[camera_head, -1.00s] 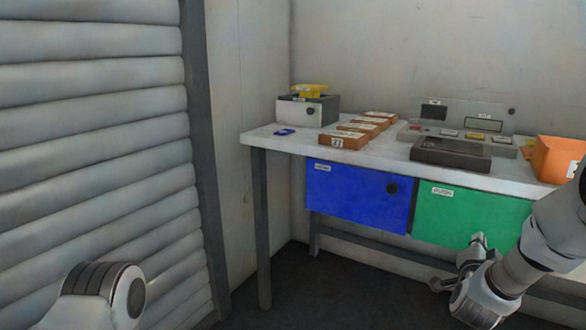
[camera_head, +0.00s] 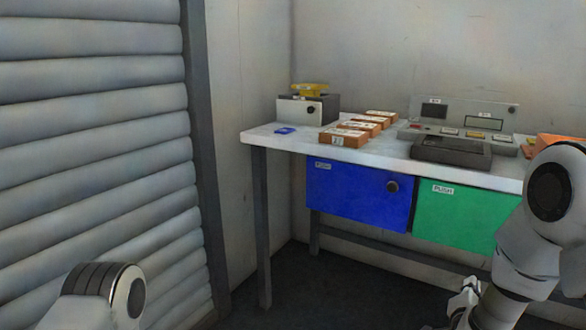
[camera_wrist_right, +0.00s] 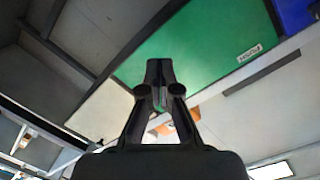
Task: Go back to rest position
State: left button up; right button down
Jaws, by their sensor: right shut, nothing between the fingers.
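My right gripper (camera_head: 464,304) shows at the lower right of the head view, in front of and below the table, partly cut by the frame edge and beside my own arm. In the right wrist view the right gripper (camera_wrist_right: 158,100) is shut, with nothing held between its fingers. Past its fingertips is the underside region of the table with the green panel (camera_wrist_right: 205,45). My left arm shows at the lower left of the head view, but its gripper is out of view.
A white table (camera_head: 262,137) carries several orange boxes (camera_head: 344,136), a grey scanner device (camera_head: 452,151), a drawer box (camera_head: 301,110) and a small blue item (camera_head: 285,130). Blue (camera_head: 358,192) and green (camera_head: 462,213) panels hang below its top. An orange bin (camera_head: 555,142) is partly hidden. A shutter (camera_head: 95,150) stands left.

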jog(key=s+a+f+n+g+y, duration=0.2)
jog(key=s+f, duration=0.3)
jog(key=f, duration=0.4)
jog(key=s+a+f+n+g+y, duration=0.2)
jog(key=s+f, duration=0.3)
jog(key=f, duration=0.3)
jog(key=s+a+f+n+g+y, duration=0.1)
jog(key=s+a+f+n+g, duration=0.1)
jog(key=s+f, duration=0.5)
jog(key=s+a+f+n+g+y, duration=0.25)
jog(key=s+f+n+g, duration=0.2)
jog(key=s, duration=0.45)
jog(key=s+a+f+n+g+y, duration=0.2)
jog(key=s+a+f+n+g, duration=0.25)
jog(key=s, duration=0.35)
notch_tip(320, 180, up, 38)
jog(key=d+m+p, duration=0.1)
jog(key=p, duration=3.7)
jog(key=shift+w+f+t, duration=0.15)
jog(key=shift+w+t, duration=0.1)
jog(key=shift+t, duration=0.15)
jog(key=shift+h, duration=0.25)
